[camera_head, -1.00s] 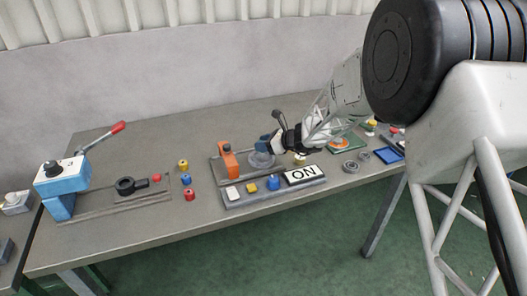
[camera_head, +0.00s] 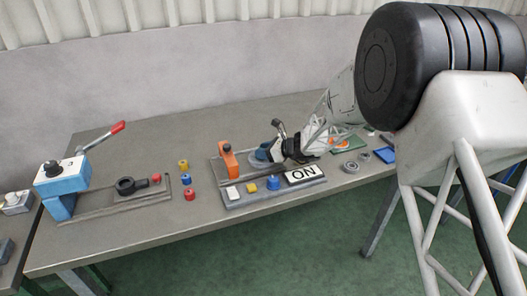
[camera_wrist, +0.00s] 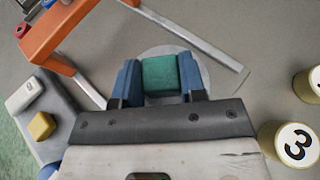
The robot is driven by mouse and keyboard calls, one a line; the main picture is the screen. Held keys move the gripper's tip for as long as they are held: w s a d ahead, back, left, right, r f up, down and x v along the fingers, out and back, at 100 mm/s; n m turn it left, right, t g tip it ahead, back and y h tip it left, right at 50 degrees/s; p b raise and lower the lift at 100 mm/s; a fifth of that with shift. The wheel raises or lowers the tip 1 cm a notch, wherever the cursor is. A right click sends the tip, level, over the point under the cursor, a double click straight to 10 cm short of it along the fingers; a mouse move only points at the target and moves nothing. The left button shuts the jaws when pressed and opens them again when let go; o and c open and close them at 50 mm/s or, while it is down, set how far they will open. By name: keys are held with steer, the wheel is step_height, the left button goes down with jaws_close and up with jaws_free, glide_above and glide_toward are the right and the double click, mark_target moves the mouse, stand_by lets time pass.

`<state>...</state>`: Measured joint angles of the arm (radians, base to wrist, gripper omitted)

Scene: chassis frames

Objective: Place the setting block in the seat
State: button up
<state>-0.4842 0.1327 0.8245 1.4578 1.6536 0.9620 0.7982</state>
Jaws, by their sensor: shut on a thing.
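My gripper (camera_wrist: 159,82) is shut on the setting block, a green block (camera_wrist: 159,71) held between its two blue fingers in the wrist view. A round pale grey disc (camera_wrist: 205,68) on the fixture plate shows behind the block and fingers. It may be the seat, but its middle is hidden. I cannot tell whether the block touches it. In the head view my gripper (camera_head: 264,152) is low over the fixture plate, right of the orange upright (camera_head: 228,160). The block is hidden there.
The orange upright also shows close by in the wrist view (camera_wrist: 55,35). A panel with an ON sign (camera_head: 303,174) and a blue button (camera_head: 273,183) lies in front. A yellow numbered cylinder (camera_wrist: 291,146) stands at right. A lever press (camera_head: 62,177) stands left.

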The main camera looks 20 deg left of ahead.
steer(key=shift+f, duration=0.1)
steer(key=o, duration=1)
steer(key=shift+o, duration=0.2)
steer(key=v, duration=1.2)
